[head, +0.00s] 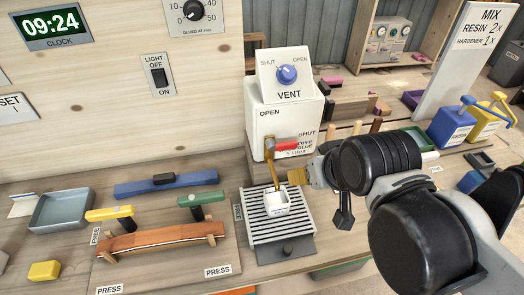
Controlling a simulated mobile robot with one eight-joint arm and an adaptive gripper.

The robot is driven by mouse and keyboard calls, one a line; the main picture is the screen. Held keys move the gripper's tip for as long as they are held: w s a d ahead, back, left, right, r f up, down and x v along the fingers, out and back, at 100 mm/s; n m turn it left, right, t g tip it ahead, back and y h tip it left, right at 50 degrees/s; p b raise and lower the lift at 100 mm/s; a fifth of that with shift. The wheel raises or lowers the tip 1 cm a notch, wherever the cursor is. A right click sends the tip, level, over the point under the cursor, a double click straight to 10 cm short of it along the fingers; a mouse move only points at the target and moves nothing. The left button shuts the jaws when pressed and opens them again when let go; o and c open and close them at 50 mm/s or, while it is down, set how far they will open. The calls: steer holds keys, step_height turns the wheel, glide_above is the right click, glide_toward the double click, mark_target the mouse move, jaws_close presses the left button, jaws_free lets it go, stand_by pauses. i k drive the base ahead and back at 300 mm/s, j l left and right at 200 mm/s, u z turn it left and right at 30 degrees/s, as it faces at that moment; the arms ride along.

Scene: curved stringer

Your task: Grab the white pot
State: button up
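A small white square pot (277,203) with a printed label stands upright on a slatted metal grate (284,235). It is below the spout of a white dispenser (287,112). An amber strand (271,165) runs from the spout down to the pot. The dispenser's red lever (286,145) points right, near the word SHUT. My arm reaches in from the right, and my gripper (343,208) appears as a dark, partly hidden shape right of the pot, apart from it. Its fingers cannot be made out clearly. An amber piece (297,176) lies between the spout and my arm.
A wooden strip (160,237) and colored clamps (165,183) lie left of the grate. A grey tray (62,210) and yellow block (44,271) are farther left. A vent box (286,74) sits above the dispenser. Blue (451,126) and yellow (487,121) containers stand at the right.

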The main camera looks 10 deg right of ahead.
mark_target(276, 202)
steer(key=k+l, duration=0.1)
steer(key=l, duration=0.3)
steer(key=k+l, duration=0.1)
steer(key=l, duration=0.35)
steer(key=k+l+u, duration=0.1)
steer(key=l, duration=0.3)
steer(key=k+l, duration=0.1)
steer(key=l, duration=0.3)
